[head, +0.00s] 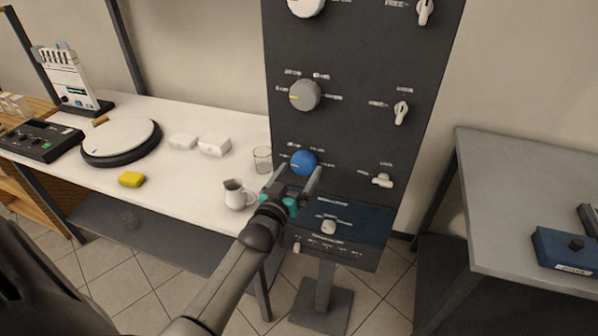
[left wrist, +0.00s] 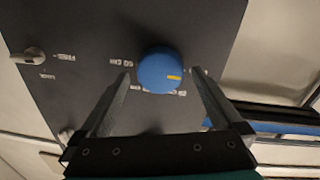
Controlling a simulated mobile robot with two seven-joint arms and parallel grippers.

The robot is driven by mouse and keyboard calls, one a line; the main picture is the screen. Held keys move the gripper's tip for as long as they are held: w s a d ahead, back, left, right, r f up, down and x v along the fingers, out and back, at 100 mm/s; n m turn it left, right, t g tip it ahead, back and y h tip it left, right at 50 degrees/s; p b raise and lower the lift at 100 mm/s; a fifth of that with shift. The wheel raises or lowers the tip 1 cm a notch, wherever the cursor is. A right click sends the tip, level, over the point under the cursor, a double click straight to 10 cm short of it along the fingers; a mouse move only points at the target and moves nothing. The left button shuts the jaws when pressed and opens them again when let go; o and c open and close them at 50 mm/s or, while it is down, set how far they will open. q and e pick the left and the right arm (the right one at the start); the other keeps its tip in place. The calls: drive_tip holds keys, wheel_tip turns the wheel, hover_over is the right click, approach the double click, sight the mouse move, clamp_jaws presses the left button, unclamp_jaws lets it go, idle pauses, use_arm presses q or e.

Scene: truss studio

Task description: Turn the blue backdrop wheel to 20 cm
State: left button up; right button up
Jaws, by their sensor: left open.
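The blue backdrop wheel (head: 303,163) is a round knob on the dark upright panel (head: 350,130), in the lower middle of the head view. My left gripper (head: 294,180) is open in front of the wheel, one finger at each side. In the left wrist view the fingers (left wrist: 160,80) reach toward the wheel with gaps; I see no contact. My right gripper is not in view.
A grey knob (head: 305,95) sits above the wheel, and a white lever (head: 383,181) to its right. A glass (head: 263,160) and a white jug (head: 237,195) stand on the white table (head: 190,205) close to my left arm. A grey table (head: 520,190) stands at right.

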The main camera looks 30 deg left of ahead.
use_arm(q)
drive_tip(key=shift+w+a, duration=0.1)
drive_tip(key=shift+w, duration=0.3)
drive_tip(key=c, duration=1.3)
drive_tip(key=shift+o, duration=0.2)
